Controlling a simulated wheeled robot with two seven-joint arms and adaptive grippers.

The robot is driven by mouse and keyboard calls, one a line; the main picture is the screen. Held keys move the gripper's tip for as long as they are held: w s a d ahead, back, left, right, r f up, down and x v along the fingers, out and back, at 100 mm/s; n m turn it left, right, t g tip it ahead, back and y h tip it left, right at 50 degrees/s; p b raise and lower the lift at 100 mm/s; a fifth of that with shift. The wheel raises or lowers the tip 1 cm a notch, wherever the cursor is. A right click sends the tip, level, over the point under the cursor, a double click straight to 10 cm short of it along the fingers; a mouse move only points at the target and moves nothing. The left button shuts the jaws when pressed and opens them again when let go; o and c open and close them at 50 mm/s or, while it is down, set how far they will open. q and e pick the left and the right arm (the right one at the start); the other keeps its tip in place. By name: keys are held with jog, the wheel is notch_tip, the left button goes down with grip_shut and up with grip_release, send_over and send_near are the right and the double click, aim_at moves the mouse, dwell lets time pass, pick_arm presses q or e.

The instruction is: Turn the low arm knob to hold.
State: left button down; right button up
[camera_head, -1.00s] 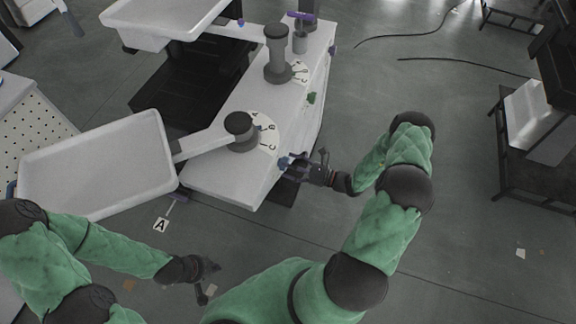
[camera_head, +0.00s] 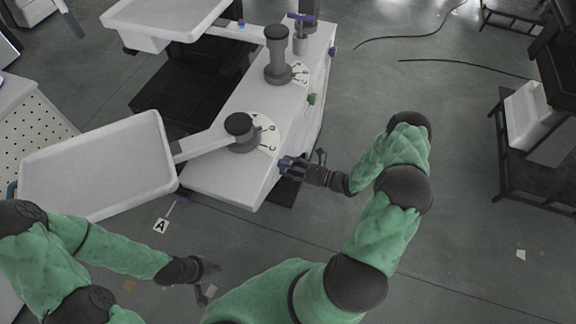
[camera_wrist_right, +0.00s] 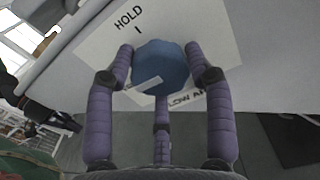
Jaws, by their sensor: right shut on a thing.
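The low arm knob (camera_wrist_right: 162,62) is blue and faceted on a white panel in the right wrist view. A pale pointer bar on it points down and left. The HOLD label (camera_wrist_right: 128,17) with its tick is above and left of the knob; the low arm label (camera_wrist_right: 185,98) is below, partly covered. My right gripper (camera_wrist_right: 160,72) is shut on the knob, with purple fingers on both sides and one below. In the head view, my right gripper (camera_head: 290,166) is at the white cabinet's near right side and hides the knob. My left gripper (camera_head: 208,280) hangs empty, fingers apart.
The white cabinet (camera_head: 225,185) carries two grey columns with dials. The near arm holds a white tray (camera_head: 95,165) at left; another tray (camera_head: 165,15) is farther back. A green knob (camera_head: 311,99) is farther along the cabinet side. Floor right of the cabinet is mostly clear.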

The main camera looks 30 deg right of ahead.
jog(key=m+p, duration=0.1)
jog(key=m, duration=0.5)
jog(key=m+p, duration=0.2)
jog(key=m, duration=0.5)
jog(key=shift+s+a+f+m, duration=0.15)
jog(key=shift+a+m, duration=0.05)
jog(key=shift+m, duration=0.1)
jog(key=shift+m+p, duration=0.45)
jog(key=shift+m, duration=1.55)
jog(key=shift+s+a, duration=0.1)
jog(key=shift+a, duration=0.05)
jog(key=shift+c, duration=0.2)
jog(key=o, duration=1)
jog(key=shift+o, duration=0.7)
jog(key=shift+d, duration=0.2)
